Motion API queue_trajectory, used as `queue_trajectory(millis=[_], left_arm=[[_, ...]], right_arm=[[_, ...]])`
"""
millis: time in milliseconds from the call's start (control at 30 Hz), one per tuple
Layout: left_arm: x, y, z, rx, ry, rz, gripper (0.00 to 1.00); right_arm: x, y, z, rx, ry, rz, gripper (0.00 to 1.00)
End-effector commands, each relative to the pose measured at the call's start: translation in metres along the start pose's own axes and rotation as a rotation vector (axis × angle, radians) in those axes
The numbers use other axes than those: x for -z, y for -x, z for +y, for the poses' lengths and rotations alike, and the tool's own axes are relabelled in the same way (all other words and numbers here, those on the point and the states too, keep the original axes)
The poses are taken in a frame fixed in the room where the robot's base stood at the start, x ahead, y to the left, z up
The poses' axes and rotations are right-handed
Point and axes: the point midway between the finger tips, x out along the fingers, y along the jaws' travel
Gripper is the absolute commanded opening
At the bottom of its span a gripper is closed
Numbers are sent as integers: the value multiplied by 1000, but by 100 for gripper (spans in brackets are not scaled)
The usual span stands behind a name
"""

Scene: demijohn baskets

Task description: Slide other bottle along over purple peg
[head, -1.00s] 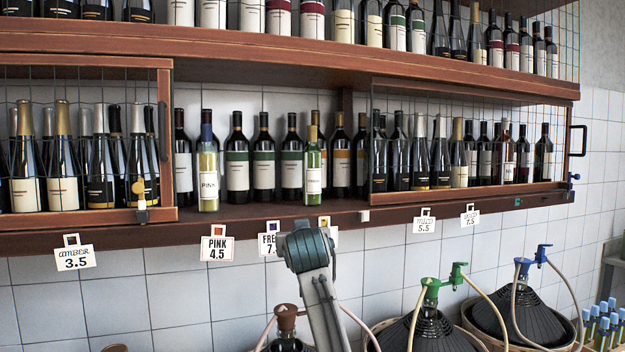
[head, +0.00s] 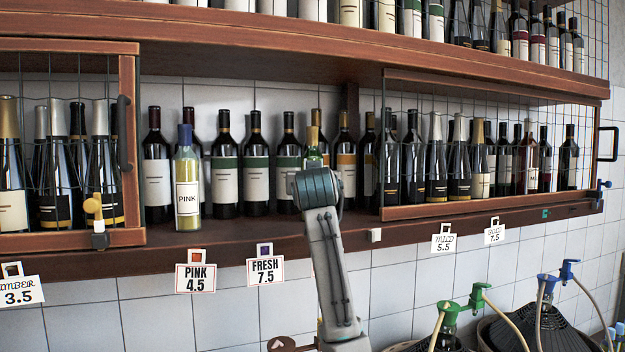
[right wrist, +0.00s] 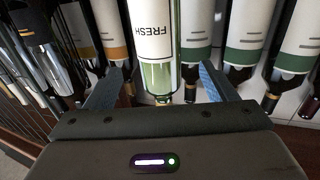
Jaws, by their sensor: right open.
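The green-yellow FRESH bottle (head: 314,156) stands at the front of the middle shelf, mostly hidden behind my right arm in the head view. The right wrist view shows its white label (right wrist: 153,35), inverted. My right gripper (right wrist: 162,70) is open, with one finger on each side of this bottle; I cannot tell whether either touches it. The PINK bottle (head: 187,185), with a blue cap, stands on the shelf to the left. The purple peg (head: 264,249) is on the shelf edge at the FRESH 7.5 card (head: 266,271), left of the FRESH bottle. My left gripper is out of view.
Dark wine bottles (head: 256,165) stand in a row behind. Wire-mesh cages (head: 68,160) flank the open shelf section. The shelf front (head: 235,240) between the PINK and FRESH bottles is clear. Demijohns with green and blue taps (head: 478,297) stand below right.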

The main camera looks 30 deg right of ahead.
Motion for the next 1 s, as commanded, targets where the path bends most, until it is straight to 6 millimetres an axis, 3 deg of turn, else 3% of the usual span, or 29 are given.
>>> queue_trajectory(millis=[300,500,933,1000], left_arm=[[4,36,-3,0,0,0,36],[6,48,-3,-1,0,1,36],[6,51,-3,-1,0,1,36],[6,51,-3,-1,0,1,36]], right_arm=[[4,-58,0,-1,2,-5,78],[2,-84,1,-1,1,-3,78],[0,-94,0,0,0,-1,78],[0,-94,0,0,0,-1,66]])
